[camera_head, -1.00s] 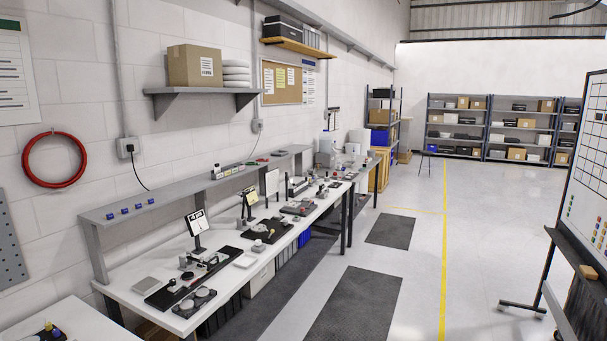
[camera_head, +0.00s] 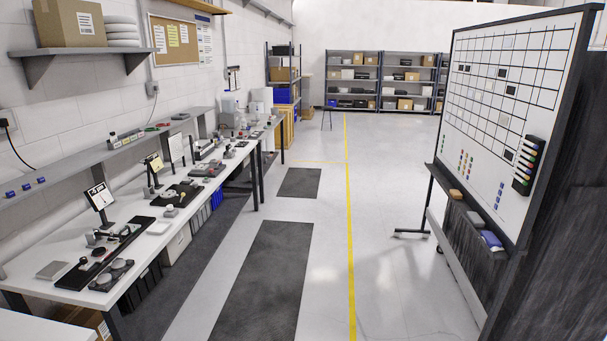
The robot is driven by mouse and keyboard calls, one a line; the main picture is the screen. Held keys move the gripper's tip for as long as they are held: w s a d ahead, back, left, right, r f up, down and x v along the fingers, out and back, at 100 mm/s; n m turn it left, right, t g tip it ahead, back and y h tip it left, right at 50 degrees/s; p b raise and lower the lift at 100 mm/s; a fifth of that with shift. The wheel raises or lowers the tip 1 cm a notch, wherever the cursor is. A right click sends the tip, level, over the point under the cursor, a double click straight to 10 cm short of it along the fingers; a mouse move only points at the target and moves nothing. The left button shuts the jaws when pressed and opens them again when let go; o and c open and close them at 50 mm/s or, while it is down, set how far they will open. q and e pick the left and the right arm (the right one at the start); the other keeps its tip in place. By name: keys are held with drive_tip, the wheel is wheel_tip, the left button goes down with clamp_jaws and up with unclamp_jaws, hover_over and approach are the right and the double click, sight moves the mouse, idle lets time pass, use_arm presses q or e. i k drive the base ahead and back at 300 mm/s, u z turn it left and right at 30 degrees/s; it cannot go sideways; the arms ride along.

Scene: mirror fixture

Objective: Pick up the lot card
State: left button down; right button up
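I cannot tell which thing is the lot card. Several card-like things are in view. On the long white workbench (camera_head: 160,228), a black-framed stand (camera_head: 99,197) holds a white sheet with dark marks. Behind it are a stand with a yellow card (camera_head: 155,163) and an upright white card (camera_head: 177,149). The whiteboard (camera_head: 492,150) at the right has a grid with several small white and dark-edged cards, too small to read. Neither of my grippers is in view.
Floor mats (camera_head: 262,285) lie beside the workbench. A yellow line (camera_head: 348,220) runs along the open grey floor between bench and whiteboard. The whiteboard's wheeled foot (camera_head: 411,232) juts into the floor at the right. Shelving racks (camera_head: 380,85) stand at the far wall.

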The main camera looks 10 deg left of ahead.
sight(113, 138)
drive_tip(key=u, duration=0.2)
drive_tip(key=i, duration=1.9)
drive_tip(key=u, duration=0.45)
drive_tip(key=i, duration=2.05)
drive_tip(key=u, duration=0.75)
drive_tip(key=i, duration=1.35)
drive_tip(key=u, duration=1.95)
drive_tip(key=i, duration=1.15)
drive_tip(key=u, duration=0.85)
